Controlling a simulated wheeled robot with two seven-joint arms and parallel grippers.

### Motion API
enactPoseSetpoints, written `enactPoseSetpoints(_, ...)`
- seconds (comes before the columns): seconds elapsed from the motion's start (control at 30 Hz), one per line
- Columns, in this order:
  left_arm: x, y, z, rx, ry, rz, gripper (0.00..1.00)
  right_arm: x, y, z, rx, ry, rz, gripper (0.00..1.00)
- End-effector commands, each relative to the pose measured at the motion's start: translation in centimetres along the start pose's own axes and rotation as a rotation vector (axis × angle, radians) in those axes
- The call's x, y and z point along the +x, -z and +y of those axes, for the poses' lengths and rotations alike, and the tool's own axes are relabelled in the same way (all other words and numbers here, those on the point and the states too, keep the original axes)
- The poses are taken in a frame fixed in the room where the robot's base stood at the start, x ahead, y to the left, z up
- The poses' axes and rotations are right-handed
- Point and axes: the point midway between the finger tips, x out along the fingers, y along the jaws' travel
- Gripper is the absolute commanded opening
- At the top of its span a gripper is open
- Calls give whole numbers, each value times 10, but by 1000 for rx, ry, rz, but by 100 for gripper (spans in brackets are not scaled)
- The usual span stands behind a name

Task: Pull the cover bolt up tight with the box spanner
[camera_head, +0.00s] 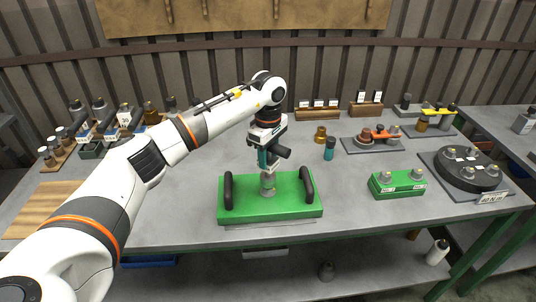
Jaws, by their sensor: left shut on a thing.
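A green block with two black handles (240,207), which looks like the cover, sits at the front middle of the table. My left gripper (266,153) is above its middle, pointing down, and is shut on a tool with a teal part, which looks like the box spanner (263,159). Below the gripper a grey cylindrical piece (267,184) stands upright at the block's centre. I cannot tell whether it is the spanner's socket end or a part of the cover. The cover bolt itself cannot be made out. My right gripper is out of view.
A small green block with grey knobs (397,186) and a round black fixture (467,171) stand to the right. A teal bottle-like piece (329,148) and a brass piece (320,134) stand behind. A wooden board (40,208) lies at the left. The table between is mostly clear.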

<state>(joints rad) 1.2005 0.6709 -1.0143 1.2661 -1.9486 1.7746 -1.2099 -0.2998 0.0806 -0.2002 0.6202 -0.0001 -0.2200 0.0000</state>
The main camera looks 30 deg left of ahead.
Motion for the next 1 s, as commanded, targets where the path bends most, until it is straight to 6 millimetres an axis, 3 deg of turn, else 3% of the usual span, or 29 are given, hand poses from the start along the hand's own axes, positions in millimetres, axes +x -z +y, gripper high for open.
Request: enactPoseSetpoints(1.0, 24, 0, 0, 0, 2, 1, 3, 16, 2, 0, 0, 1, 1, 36)
